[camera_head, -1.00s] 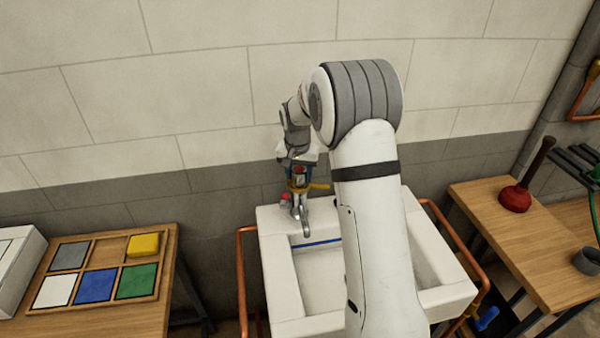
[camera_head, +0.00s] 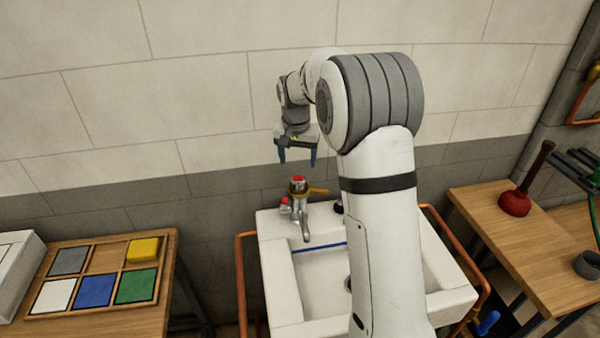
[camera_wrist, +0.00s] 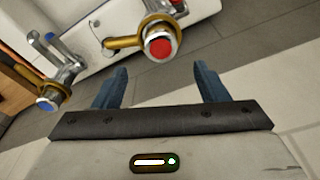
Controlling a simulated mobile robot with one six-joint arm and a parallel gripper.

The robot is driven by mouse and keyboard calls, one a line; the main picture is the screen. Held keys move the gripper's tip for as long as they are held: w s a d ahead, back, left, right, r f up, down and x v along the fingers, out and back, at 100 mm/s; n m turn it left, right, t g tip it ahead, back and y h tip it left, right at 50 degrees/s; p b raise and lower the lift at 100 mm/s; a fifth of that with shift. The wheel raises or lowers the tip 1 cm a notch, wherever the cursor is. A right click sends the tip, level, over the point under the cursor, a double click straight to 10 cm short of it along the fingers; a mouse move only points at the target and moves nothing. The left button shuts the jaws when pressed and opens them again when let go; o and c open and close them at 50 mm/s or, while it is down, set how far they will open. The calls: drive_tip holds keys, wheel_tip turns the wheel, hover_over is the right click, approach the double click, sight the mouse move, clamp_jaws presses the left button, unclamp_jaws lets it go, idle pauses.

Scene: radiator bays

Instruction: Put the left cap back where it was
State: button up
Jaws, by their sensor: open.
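The left cap (camera_head: 298,178), red-topped, sits on top of the left chrome tap (camera_head: 304,213) at the back of the sink. In the wrist view the red cap (camera_wrist: 160,47) shows from above, with a brass-coloured ring and handle around the tap below it. My gripper (camera_head: 298,158) is open and empty, its blue fingers pointing down above the cap and apart from it. In the wrist view my gripper (camera_wrist: 160,75) has nothing between its fingers. A second tap with a blue cap (camera_wrist: 45,104) shows at the wrist view's left; my arm mostly hides it in the head view.
The white sink (camera_head: 282,285) stands against the wall, with copper pipes (camera_head: 240,270) beside it. A wooden tray (camera_head: 106,268) with coloured squares and a yellow block lies on the left table. A plunger (camera_head: 515,203) stands on the right table. Air around my gripper is clear.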

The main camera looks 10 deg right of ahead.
drive_tip(key=s+r+n, duration=0.1)
drive_tip(key=s+r, duration=0.4)
drive_tip(key=s, duration=0.4)
drive_tip(key=s+r+n, duration=0.1)
drive_tip(key=s+r, duration=0.4)
drive_tip(key=s, duration=0.4)
drive_tip(key=s+f+n, duration=0.1)
drive_tip(key=s+f, duration=0.1)
drive_tip(key=s, duration=0.6)
drive_tip(key=s+d+f+n+t, duration=0.1)
drive_tip(key=s+f, duration=0.2)
drive_tip(key=s, duration=0.6)
drive_tip(key=shift+t+y, duration=0.3)
